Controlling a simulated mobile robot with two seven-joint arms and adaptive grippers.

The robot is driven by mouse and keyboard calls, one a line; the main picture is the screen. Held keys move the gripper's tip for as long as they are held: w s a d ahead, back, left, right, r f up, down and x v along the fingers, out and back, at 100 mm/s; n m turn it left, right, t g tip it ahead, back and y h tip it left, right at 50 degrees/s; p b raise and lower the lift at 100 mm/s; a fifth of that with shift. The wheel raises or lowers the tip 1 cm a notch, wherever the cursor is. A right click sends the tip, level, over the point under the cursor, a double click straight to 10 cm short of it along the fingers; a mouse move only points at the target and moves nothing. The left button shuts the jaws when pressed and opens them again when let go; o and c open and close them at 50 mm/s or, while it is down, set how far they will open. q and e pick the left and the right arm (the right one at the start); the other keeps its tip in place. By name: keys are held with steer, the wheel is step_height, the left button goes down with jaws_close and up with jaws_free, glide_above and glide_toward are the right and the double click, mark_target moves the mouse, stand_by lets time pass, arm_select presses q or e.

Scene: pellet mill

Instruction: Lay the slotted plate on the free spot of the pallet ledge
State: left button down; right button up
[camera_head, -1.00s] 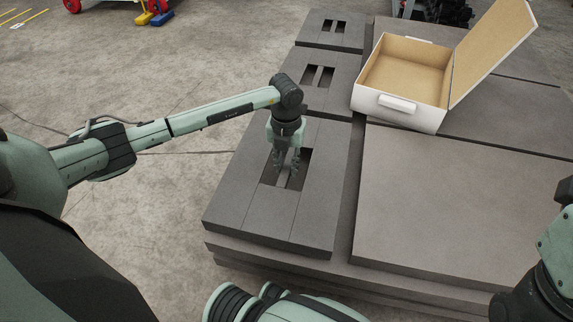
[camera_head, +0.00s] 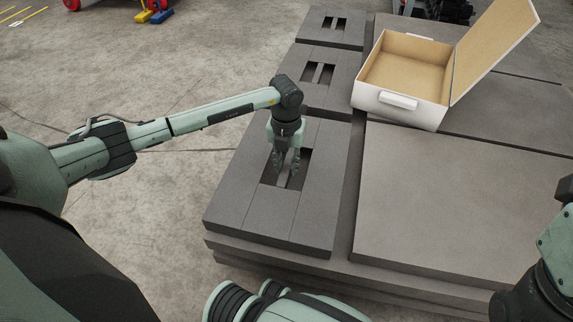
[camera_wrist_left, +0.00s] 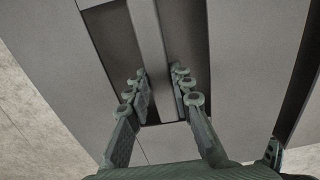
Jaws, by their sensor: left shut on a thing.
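The nearest slotted plate (camera_head: 235,205) is a dark grey slab with two dark slots and a narrow bar between them. It lies level over the near left part of the pallet ledge (camera_head: 344,232); I cannot tell whether it rests there or is slightly raised. My left gripper (camera_head: 286,168) points down into its slots. In the left wrist view, my left gripper (camera_wrist_left: 162,88) has one finger in each slot and is shut on the plate's bar (camera_wrist_left: 153,50). The fingertips are partly sunk in the slots. My right gripper is not in view.
Two similar slotted plates (camera_head: 305,68) and (camera_head: 327,38) lie in line behind. Large flat slabs (camera_head: 455,205) cover the pallet's right side. A white case (camera_head: 398,108) with its lid open stands on them. Concrete floor lies to the left.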

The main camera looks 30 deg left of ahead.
arm_select(q)
steer(key=shift+w+r, duration=0.1)
steer(key=shift+w, duration=0.1)
steer(key=c, duration=1.3)
jaws_free()
steer(key=shift+o, duration=0.4)
steer(key=shift+s+f, duration=0.35)
steer(key=shift+f, duration=0.05)
steer(key=o, duration=1.2)
steer(key=shift+w+r, duration=0.1)
steer(key=shift+r, duration=0.05)
